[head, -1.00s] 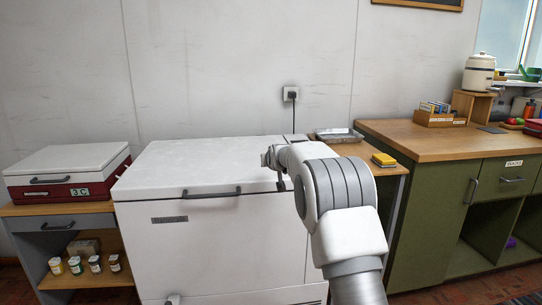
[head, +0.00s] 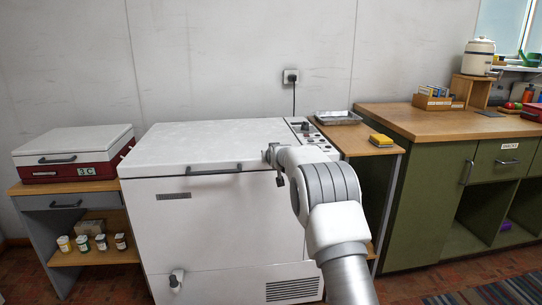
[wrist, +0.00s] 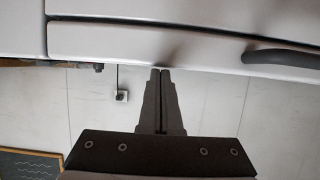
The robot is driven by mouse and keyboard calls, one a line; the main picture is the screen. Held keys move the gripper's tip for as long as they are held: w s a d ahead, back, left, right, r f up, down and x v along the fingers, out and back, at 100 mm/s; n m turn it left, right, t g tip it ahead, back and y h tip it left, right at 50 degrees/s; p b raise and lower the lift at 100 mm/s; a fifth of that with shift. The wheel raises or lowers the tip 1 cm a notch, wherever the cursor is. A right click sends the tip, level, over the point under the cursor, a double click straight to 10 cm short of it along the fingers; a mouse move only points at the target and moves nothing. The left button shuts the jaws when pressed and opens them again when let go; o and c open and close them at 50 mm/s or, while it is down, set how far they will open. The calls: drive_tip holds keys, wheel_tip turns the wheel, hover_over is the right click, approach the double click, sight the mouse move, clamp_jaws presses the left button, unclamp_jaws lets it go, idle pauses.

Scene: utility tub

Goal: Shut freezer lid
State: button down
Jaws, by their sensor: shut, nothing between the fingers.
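The white freezer lid (head: 215,140) lies down over the chest freezer body (head: 215,225), with a thin dark seam between them; I cannot tell if it is fully sealed. Its grey bar handle (head: 213,170) is on the front edge and also shows in the wrist view (wrist: 283,58). My gripper (head: 280,182) is at the lid's front right corner, small and partly hidden by my arm in the head view. In the wrist view its fingers (wrist: 161,70) are together and empty, with the tips at the lid's edge (wrist: 130,45). Contact is unclear.
A control panel (head: 307,130) is at the freezer's right. A side table with a metal tray (head: 338,117) and yellow sponges (head: 381,140) stands beside it, then a green cabinet (head: 425,200). A red and white cooler (head: 73,155) sits at left. Floor shows at the lower right.

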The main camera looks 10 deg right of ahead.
drive_tip(key=shift+s+f+g, duration=0.15)
drive_tip(key=shift+f, duration=0.7)
drive_tip(key=shift+s+f+g, duration=0.1)
drive_tip(key=shift+f+g, duration=0.05)
drive_tip(key=shift+f, duration=0.7)
wheel_tip(320, 180, up, 6)
drive_tip(key=r+p, duration=0.1)
drive_tip(key=p, duration=0.1)
drive_tip(key=s+f, duration=0.3)
drive_tip(key=s, duration=0.6)
drive_tip(key=s+r+g, duration=0.2)
drive_tip(key=s+r, duration=0.3)
drive_tip(key=s, duration=0.6)
drive_tip(key=s+r+g, duration=0.1)
drive_tip(key=s+r, duration=0.4)
drive_tip(key=s, duration=0.6)
drive_tip(key=s+f+g, duration=0.2)
drive_tip(key=s, duration=1.3)
drive_tip(key=s+f+g, duration=0.2)
drive_tip(key=s, duration=1.3)
wheel_tip(320, 180, up, 23)
drive_tip(key=p, duration=2.4)
drive_tip(key=shift+w+d+f, duration=0.15)
drive_tip(key=shift+w+d, duration=0.2)
